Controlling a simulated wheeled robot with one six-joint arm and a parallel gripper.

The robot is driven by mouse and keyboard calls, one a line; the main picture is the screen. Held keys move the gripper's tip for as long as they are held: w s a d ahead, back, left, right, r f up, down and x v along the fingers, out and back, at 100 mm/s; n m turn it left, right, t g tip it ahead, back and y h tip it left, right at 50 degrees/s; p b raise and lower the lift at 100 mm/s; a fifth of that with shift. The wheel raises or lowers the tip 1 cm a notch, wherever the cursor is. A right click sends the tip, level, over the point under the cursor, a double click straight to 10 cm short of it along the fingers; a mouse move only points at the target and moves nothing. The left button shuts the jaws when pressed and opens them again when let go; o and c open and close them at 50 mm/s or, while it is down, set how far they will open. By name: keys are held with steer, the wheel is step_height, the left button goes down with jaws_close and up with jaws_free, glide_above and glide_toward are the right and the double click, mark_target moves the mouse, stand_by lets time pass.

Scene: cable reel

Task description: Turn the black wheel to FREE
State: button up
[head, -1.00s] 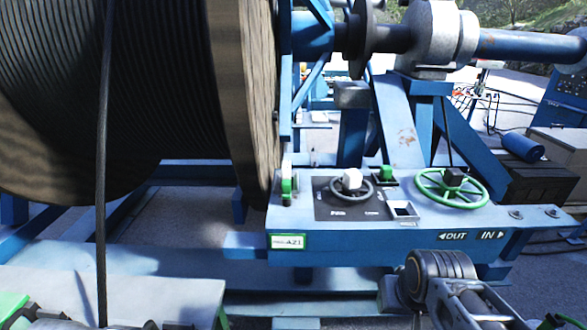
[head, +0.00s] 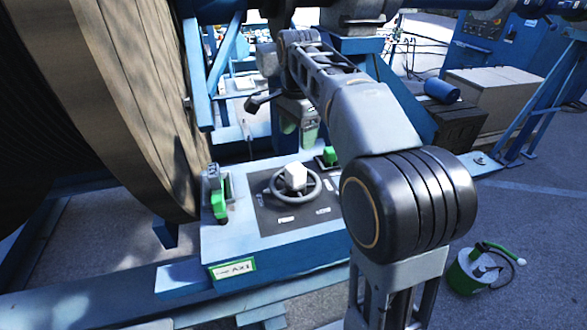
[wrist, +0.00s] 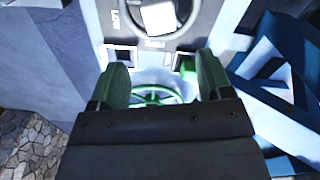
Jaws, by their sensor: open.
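The black wheel (head: 288,198) is a dark ring with a white block (head: 296,175) at its hub, on a dark plate on the blue console. The black wheel (wrist: 133,30) is beyond the fingertips at the top, partly cut off. A green wheel (wrist: 158,97) shows between the fingers.
A green-handled lever (head: 218,200) stands left of the wheel, and a green switch (head: 330,156) stands behind it to the right. The big cable reel (head: 130,90) is at the left. A green canister (head: 468,272) stands on the floor at right. My arm hides the console's right part.

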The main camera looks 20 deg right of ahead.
mark_target(295, 167)
steer(key=f, duration=1.2)
steer(key=shift+s+a+f, duration=0.1)
steer(key=shift+a+f, duration=0.2)
steer(key=c, duration=1.3)
